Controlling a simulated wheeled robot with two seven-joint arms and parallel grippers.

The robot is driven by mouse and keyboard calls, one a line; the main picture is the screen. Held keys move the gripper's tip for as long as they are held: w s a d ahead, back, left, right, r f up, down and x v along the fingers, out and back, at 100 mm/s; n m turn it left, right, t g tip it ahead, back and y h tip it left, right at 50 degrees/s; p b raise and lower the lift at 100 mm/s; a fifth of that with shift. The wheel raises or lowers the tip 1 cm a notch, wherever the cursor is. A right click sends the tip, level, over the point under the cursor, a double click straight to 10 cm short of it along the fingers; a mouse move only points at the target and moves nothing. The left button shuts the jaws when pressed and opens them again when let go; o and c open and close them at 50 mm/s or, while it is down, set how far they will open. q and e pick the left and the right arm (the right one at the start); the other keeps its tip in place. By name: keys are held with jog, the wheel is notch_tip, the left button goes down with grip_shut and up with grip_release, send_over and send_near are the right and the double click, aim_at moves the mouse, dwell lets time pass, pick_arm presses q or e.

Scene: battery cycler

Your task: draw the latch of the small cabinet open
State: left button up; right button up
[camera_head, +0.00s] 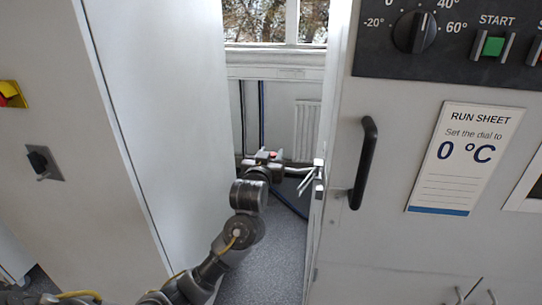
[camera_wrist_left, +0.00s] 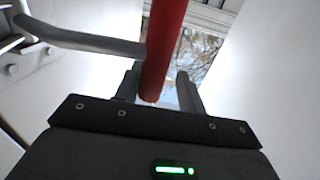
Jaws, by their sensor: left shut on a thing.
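The latch shows as a metal lever (camera_head: 300,170) that reaches left from a bracket on the side edge of the right-hand cabinet (camera_head: 385,235). In the left wrist view its grey arm (camera_wrist_left: 85,38) comes in from a bolted bracket at the left, beside a red grip (camera_wrist_left: 165,45). My left gripper (camera_head: 270,157) is shut on the red grip, which lies between its two fingers in the wrist view. In the head view only a speck of red shows at the gripper. My right gripper is not in view.
The cabinet front has a black handle (camera_head: 365,163), a dial (camera_head: 414,33), a green START button (camera_head: 493,46) and a run sheet (camera_head: 464,158). A tall pale cabinet (camera_head: 175,130) stands at the left. A gap with grey floor (camera_head: 265,265) lies between them, with a window behind.

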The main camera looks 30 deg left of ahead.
pick_arm(q)
jog(key=shift+s+a+r, duration=0.1)
jog(key=shift+a+r, duration=0.1)
jog(key=v, duration=1)
jog(key=shift+s+d+f, duration=0.2)
jog(key=shift+s+d, duration=0.05)
jog(key=shift+d, duration=0.05)
jog(key=shift+s+a, duration=0.1)
